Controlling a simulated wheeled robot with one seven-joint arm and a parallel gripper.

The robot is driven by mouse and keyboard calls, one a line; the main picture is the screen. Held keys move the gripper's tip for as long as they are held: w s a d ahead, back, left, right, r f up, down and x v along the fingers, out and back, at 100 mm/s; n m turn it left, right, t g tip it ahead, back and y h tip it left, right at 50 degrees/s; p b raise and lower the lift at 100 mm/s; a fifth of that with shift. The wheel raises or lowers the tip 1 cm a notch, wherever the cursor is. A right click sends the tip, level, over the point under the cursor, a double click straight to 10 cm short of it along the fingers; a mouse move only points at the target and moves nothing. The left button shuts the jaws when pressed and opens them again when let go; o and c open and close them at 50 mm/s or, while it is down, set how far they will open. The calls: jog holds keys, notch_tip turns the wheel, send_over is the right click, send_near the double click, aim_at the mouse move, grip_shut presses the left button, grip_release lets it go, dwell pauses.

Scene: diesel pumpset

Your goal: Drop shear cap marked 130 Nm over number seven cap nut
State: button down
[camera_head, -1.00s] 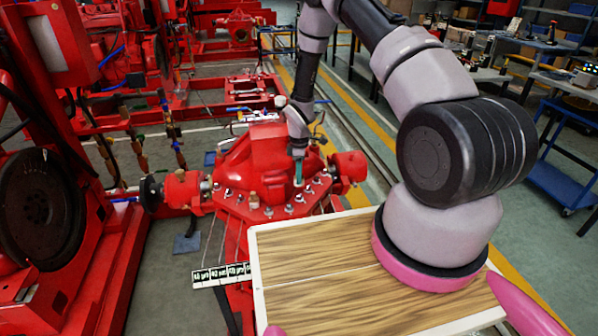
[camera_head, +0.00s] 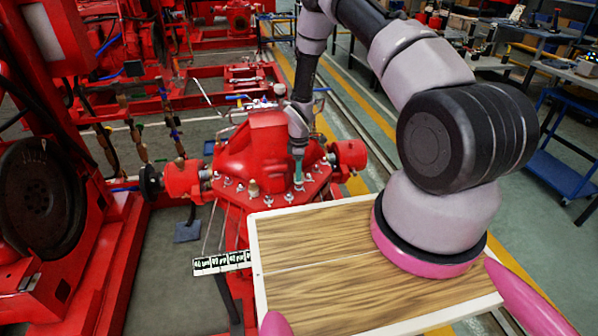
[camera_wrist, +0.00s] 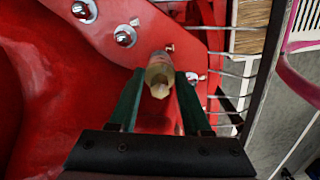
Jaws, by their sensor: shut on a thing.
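My gripper (camera_head: 298,178) is over the right part of the red pump flange in the head view. In the wrist view, my gripper's green fingers (camera_wrist: 160,85) are shut on a brass-coloured hexagonal cap (camera_wrist: 158,76). No marking is readable on it. Silver cap nuts (camera_wrist: 125,36) sit on the red flange (camera_wrist: 178,18), beyond the held cap. Several cap nuts (camera_head: 289,198) line the flange edge in the head view. Their numbers are not readable, so I cannot tell which is number seven. I cannot tell whether the held cap touches a nut.
Another brass-coloured piece (camera_head: 253,188) stands on the flange left of my gripper. A strip of white-on-black labels (camera_head: 222,263) hangs in front of the pump. The red pump housing (camera_head: 268,140) rises close behind the nuts. Thin rods (camera_wrist: 232,75) stick out beside the flange.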

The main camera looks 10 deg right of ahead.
jog(key=shift+f, duration=0.2)
dwell(0.5)
jog(key=shift+f, duration=1.1)
jog(key=shift+f, duration=0.25)
jog(key=shift+c, duration=1.4)
grip_release()
jog(key=shift+r, duration=0.1)
jog(key=shift+r, duration=0.35)
notch_tip(320, 180, up, 10)
jog(key=shift+s, duration=0.1)
notch_tip(320, 180, up, 7)
